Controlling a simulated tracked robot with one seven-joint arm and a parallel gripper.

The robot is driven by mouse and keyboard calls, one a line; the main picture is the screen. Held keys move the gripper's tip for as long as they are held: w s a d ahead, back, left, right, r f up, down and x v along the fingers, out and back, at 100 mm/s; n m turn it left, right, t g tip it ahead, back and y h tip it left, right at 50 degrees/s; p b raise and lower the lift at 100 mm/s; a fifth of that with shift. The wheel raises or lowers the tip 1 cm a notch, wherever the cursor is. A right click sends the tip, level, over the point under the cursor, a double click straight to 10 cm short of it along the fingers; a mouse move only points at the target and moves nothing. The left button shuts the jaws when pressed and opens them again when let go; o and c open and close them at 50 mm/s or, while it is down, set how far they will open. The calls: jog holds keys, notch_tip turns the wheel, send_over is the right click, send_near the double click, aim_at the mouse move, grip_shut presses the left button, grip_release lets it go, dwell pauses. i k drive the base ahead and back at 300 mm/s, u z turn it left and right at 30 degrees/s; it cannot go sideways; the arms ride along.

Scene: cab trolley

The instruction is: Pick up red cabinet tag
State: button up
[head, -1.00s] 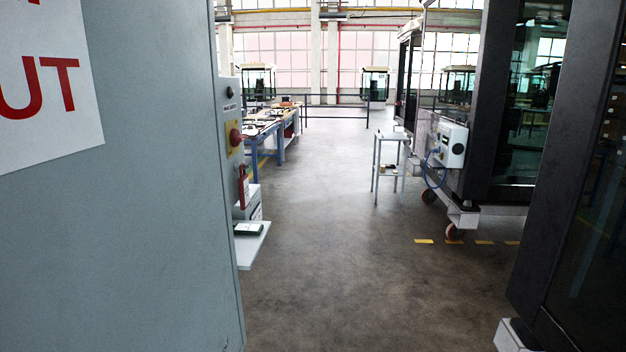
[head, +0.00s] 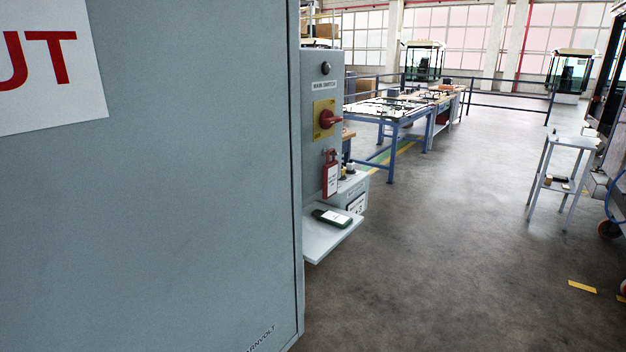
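A red tag (head: 331,178) with a white label hangs on the front of a grey cabinet with a main switch (head: 311,120), right of the large grey panel. The tag is below a red rotary switch (head: 330,119) on a yellow plate. A small grey shelf (head: 318,241) juts out below the tag. A dark green handheld device (head: 332,218) lies on that shelf. My gripper does not show in the head view.
A large grey cabinet side (head: 190,200) fills the left and stands close. Open concrete floor (head: 440,250) lies to the right. A blue workbench (head: 400,112) stands behind, and a small grey trolley (head: 565,165) at right.

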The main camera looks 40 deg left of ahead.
aim_at(330, 170)
jog(key=u, duration=0.3)
jog(key=i, duration=0.7)
jog(key=u, duration=0.75)
jog(key=i, duration=0.65)
jog(key=z, duration=0.2)
jog(key=k, duration=1.1)
jog(key=u, duration=0.2)
jog(key=i, duration=0.5)
